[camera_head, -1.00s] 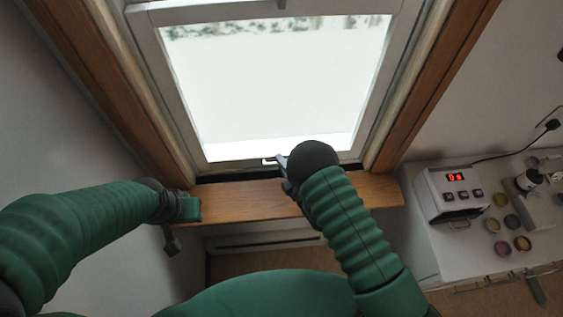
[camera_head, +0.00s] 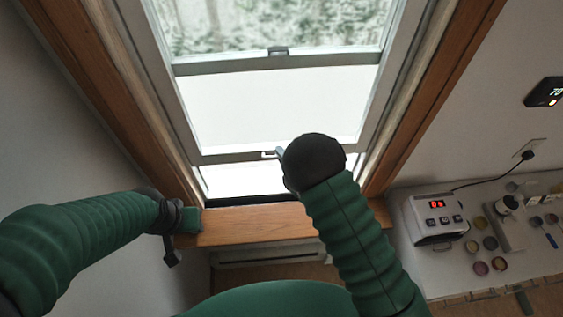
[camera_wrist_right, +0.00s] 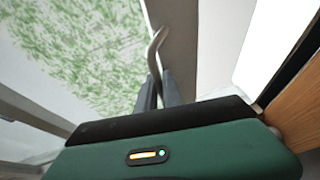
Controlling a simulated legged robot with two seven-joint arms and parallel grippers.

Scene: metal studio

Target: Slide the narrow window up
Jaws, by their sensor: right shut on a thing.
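The narrow window (camera_head: 240,157) is a pale-framed sash window. Its lower rail stands above the sill, with a bright gap under it. A metal handle (camera_head: 268,154) sits on that rail. My right gripper (camera_head: 281,154) is at the handle, mostly hidden behind my dark wrist. In the right wrist view, its two dark fingers (camera_wrist_right: 165,90) are shut on the curved handle (camera_wrist_right: 155,50). My left gripper (camera_head: 171,250) hangs beside the left end of the sill, apart from the window. Its finger gap cannot be made out.
The wooden sill (camera_head: 245,225) runs below the window, between wooden side trims. A white device with a red display (camera_head: 432,217) and several small round pots (camera_head: 481,245) stand on a counter at right. A thermostat (camera_head: 545,92) is on the right wall.

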